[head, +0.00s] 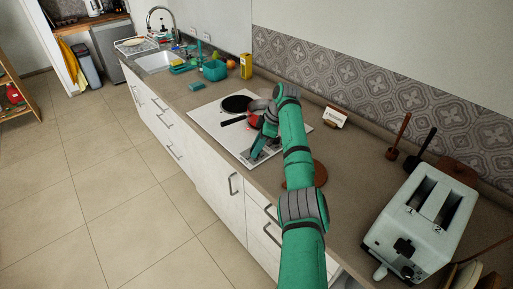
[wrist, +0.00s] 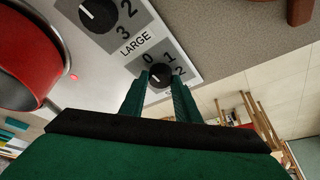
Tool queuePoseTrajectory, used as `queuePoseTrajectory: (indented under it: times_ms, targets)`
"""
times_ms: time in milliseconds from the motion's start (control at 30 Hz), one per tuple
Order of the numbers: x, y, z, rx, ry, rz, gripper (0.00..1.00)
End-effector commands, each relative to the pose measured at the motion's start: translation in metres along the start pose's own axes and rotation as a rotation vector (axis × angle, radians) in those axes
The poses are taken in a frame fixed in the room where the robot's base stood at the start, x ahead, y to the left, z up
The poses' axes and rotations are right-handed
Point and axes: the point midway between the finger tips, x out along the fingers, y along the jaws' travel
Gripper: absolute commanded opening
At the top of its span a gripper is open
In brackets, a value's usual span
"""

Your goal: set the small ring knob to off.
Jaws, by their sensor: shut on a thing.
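The small ring knob (wrist: 159,76) is a black round knob on a grey panel, with 0, 1 and 2 printed around it. My gripper (wrist: 160,88) has its two green fingers on either side of the knob and is shut on it. A pale pointer mark on the knob is too small to read surely against the numbers. The large ring knob (wrist: 98,14) stands beside it, near the word LARGE. In the head view my gripper (head: 260,147) is low at the front of the white hob (head: 209,114); the small knob is hidden there.
A red pot (wrist: 37,62) stands on the hob close to my gripper, also in the head view (head: 253,121). A small red light (wrist: 74,77) glows on the hob. A black ring plate (head: 236,103) is bare. A toaster (head: 425,222) and a card (head: 335,117) stand to the right.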

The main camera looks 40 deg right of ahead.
Motion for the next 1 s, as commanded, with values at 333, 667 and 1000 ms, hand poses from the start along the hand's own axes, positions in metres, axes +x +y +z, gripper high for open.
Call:
queuePoseTrajectory:
  times_ms: [333, 667, 1000]
  targets:
    - [0.001, 0.000, 0.000, -0.013, -0.001, -0.007, 0.07]
    - [0.000, 0.000, 0.000, -0.012, -0.001, -0.006, 0.47]
    - [-0.011, 0.001, 0.000, -0.012, -0.001, -0.003, 0.47]
